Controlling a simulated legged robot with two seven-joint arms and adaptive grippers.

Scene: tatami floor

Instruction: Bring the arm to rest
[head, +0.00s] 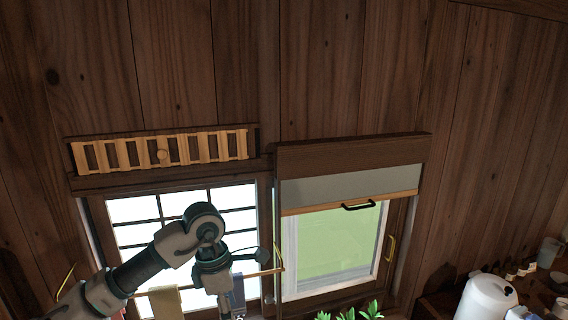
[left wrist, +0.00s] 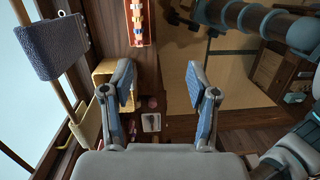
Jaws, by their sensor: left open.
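My left arm (head: 160,255) comes in from the lower left of the head view, bends at a joint before the window and turns downward. Its fingers are not clear there. In the left wrist view my left gripper (left wrist: 160,90) is open, its two fingers wide apart with nothing between them. My right gripper is in neither view.
A rail with hanging cloths (head: 166,302) runs before the left window; a dark blue cloth (left wrist: 50,45) shows close by in the wrist view.

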